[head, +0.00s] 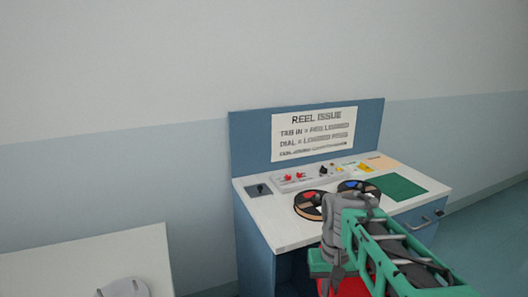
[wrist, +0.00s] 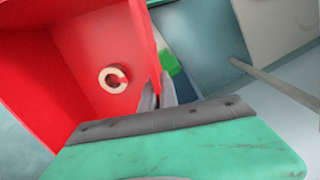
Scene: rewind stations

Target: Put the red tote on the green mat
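The red tote (wrist: 90,60) fills the left of the wrist view, with a pale C-shaped mark or piece (wrist: 113,79) inside it. My gripper (wrist: 164,92) has its grey fingers closed about one thin wall of the tote. In the head view a part of the red tote (head: 352,287) shows under my arm, low in front of the desk; the rest is hidden or out of frame. The green mat (head: 392,187) lies flat and bare on the right of the desk top, beyond and above the tote in the picture.
The blue desk with white top (head: 270,232) carries two reels, one (head: 308,205) at its front, and a control strip (head: 305,178). A sign board (head: 313,133) stands behind. A white table (head: 90,265) with a grey object (head: 124,288) is at lower left.

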